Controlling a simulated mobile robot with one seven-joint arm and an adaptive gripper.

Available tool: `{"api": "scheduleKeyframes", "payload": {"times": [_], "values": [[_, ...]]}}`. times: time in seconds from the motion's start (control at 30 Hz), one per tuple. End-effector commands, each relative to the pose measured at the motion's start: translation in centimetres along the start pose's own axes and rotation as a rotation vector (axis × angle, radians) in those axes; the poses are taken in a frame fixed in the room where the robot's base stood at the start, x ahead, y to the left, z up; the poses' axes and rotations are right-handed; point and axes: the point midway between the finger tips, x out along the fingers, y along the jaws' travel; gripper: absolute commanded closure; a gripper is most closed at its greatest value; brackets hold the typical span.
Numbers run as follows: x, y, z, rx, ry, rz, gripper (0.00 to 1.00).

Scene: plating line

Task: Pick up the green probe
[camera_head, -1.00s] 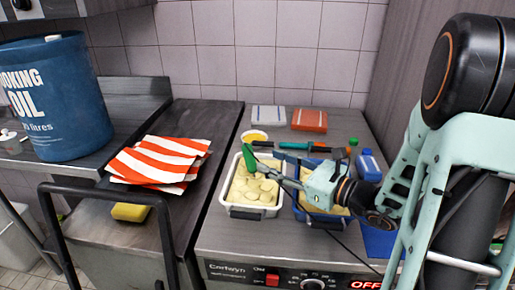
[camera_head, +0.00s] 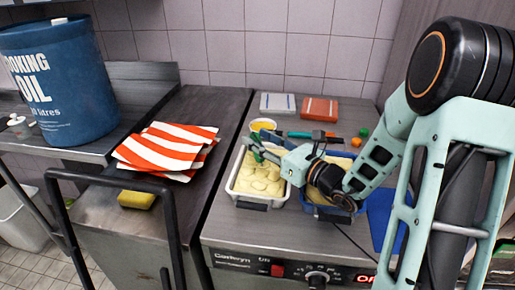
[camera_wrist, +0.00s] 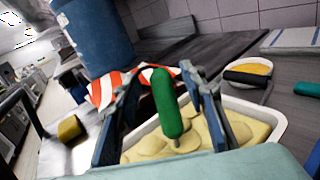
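The green probe (camera_wrist: 168,105) has a rounded green handle and a thin metal tip. In the wrist view it stands tilted over the white tray of pale yellow food (camera_wrist: 270,108), its tip down at the food; how deep it sits I cannot tell. In the head view the probe (camera_head: 254,153) shows small at the tray's back part. My gripper (camera_wrist: 167,80) has one finger on each side of the handle. Narrow gaps show between the fingers and the handle, so it looks open around the probe. In the head view my gripper (camera_head: 266,151) reaches in from the right.
A blue tray (camera_head: 333,213) of similar food stands right of the white tray (camera_head: 264,197), under my wrist. A yellow-filled bowl (camera_head: 262,125) and a teal-handled tool (camera_head: 300,134) lie behind. Red-striped cloths (camera_head: 168,150) and a blue oil drum (camera_head: 60,85) are left.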

Motion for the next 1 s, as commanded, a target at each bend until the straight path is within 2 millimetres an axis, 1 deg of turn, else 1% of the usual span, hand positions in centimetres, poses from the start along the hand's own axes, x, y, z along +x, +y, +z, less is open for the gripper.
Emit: {"api": "scheduleKeyframes", "payload": {"times": [0.03, 0.1, 0.37, 0.47, 0.7, 0.73, 1.0], "values": [[0.68, 0.01, 0.14, -0.001, -0.002, 0.001, 0.62], [1.25, 0.02, 0.11, -0.001, -0.001, 0.001, 0.62], [1.46, -0.06, 0.1, -0.001, -0.001, -0.001, 0.62], [1.45, -0.05, 0.11, -0.001, -0.001, -0.001, 0.72], [1.43, -0.06, 0.12, -0.001, -0.001, -0.001, 0.98], [1.43, -0.06, 0.12, -0.001, -0.001, -0.001, 1.0], [1.43, -0.06, 0.16, -0.002, -0.002, -0.001, 1.0]]}}
